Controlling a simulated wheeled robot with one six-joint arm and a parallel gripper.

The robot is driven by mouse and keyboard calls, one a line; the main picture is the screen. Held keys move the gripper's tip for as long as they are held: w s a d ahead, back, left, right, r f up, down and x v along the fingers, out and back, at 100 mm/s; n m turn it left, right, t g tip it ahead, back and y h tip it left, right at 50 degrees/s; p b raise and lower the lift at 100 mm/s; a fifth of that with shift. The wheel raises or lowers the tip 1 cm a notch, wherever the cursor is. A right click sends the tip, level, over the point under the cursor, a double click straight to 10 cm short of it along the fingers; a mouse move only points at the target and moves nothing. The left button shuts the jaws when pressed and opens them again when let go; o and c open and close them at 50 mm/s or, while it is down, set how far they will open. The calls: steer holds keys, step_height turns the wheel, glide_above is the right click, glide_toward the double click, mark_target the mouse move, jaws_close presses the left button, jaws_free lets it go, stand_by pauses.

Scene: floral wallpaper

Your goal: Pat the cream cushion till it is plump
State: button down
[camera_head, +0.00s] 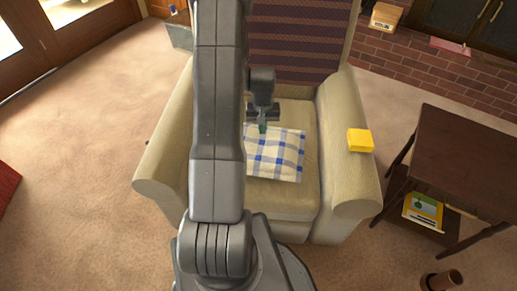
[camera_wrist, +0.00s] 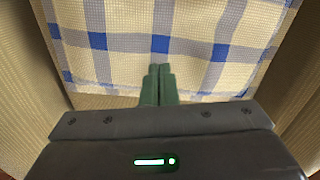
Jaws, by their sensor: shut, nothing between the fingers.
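A cream cushion with a blue check pattern (camera_head: 276,165) lies on the seat of a beige armchair (camera_head: 349,115). My arm hides its left part in the head view. In the wrist view its checked face (camera_wrist: 190,28) fills the top middle. My gripper (camera_head: 262,128) is over the cushion's far edge, pointing down. In the wrist view the green fingers of my gripper (camera_wrist: 160,72) are together with nothing between them, in front of the checked face. I cannot tell whether the fingertips touch it.
A yellow block (camera_head: 360,140) sits on the chair's right armrest. A dark wooden side table (camera_head: 470,150) stands to the right, with a book (camera_head: 423,210) on its lower shelf. A brown cylinder (camera_head: 441,280) is on the floor. The carpet at left is mostly clear.

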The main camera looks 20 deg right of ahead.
steer(key=shift+f, duration=0.2)
steer(key=shift+f+b, duration=0.8)
steer(key=shift+f, duration=0.05)
steer(key=shift+r, duration=0.1)
steer(key=shift+r+p, duration=1.2)
steer(key=shift+r, duration=0.6)
steer(key=shift+f, duration=0.2)
steer(key=shift+f+b, duration=1.35)
steer(key=shift+f, duration=0.25)
